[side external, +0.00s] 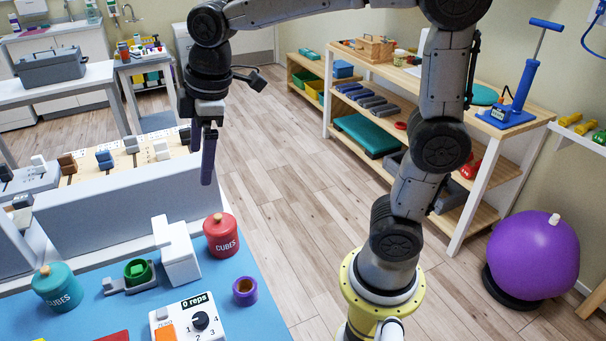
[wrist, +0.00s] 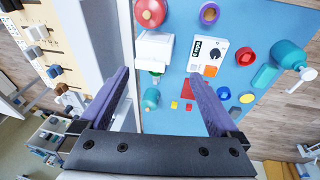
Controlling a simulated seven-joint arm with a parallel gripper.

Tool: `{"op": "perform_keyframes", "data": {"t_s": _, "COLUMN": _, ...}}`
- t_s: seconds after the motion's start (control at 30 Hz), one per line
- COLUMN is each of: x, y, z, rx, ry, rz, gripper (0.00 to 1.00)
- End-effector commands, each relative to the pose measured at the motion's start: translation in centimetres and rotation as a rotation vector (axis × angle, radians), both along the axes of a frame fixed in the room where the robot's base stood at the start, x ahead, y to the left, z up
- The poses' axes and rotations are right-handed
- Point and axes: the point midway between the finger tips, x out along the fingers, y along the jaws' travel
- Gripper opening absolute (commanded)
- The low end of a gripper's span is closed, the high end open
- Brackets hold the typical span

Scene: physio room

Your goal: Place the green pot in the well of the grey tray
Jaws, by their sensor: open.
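The green pot (side external: 138,276) is small and round, with a lighter green block showing in its mouth. It stands upright at the grey tray (side external: 115,287) on the blue mat and appears to sit in its well. In the wrist view, the green pot (wrist: 156,74) is small, beside the white box. The tray is hard to make out there. My gripper (side external: 202,168) is open and empty, high above the table and apart from the pot. In the wrist view its two purple fingers (wrist: 159,75) are spread wide.
A teal jar (side external: 57,290), a white box (side external: 179,262), a red jar (side external: 221,238), a purple pot (side external: 245,294) and a counter device (side external: 187,322) stand close around the tray. A raised grey panel (side external: 120,212) lies behind. Bare blue mat (side external: 262,325) shows at the right.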

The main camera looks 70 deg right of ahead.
Motion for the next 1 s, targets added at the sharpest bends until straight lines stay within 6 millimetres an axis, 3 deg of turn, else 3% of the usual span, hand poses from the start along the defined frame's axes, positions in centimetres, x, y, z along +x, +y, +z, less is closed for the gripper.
{"op": "perform_keyframes", "data": {"t_s": 0.03, "x": -2.5, "y": -0.8, "z": 0.5, "rx": 0.023, "ry": -0.031, "rz": -0.085, "gripper": 0.98}}
{"op": "perform_keyframes", "data": {"t_s": 0.2, "x": -9.6, "y": -2.7, "z": 0.1, "rx": 0.115, "ry": -0.110, "rz": -0.371, "gripper": 0.98}}
{"op": "perform_keyframes", "data": {"t_s": 0.4, "x": -15.5, "y": -3.7, "z": -2.1, "rx": 0.214, "ry": -0.178, "rz": -0.624, "gripper": 0.98}}
{"op": "perform_keyframes", "data": {"t_s": 0.6, "x": -17.4, "y": -4.0, "z": -3.4, "rx": 0.257, "ry": -0.204, "rz": -0.724, "gripper": 0.98}}
{"op": "perform_keyframes", "data": {"t_s": 1.0, "x": -17.5, "y": -4.0, "z": -3.4, "rx": 0.259, "ry": -0.203, "rz": -0.728, "gripper": 0.98}}
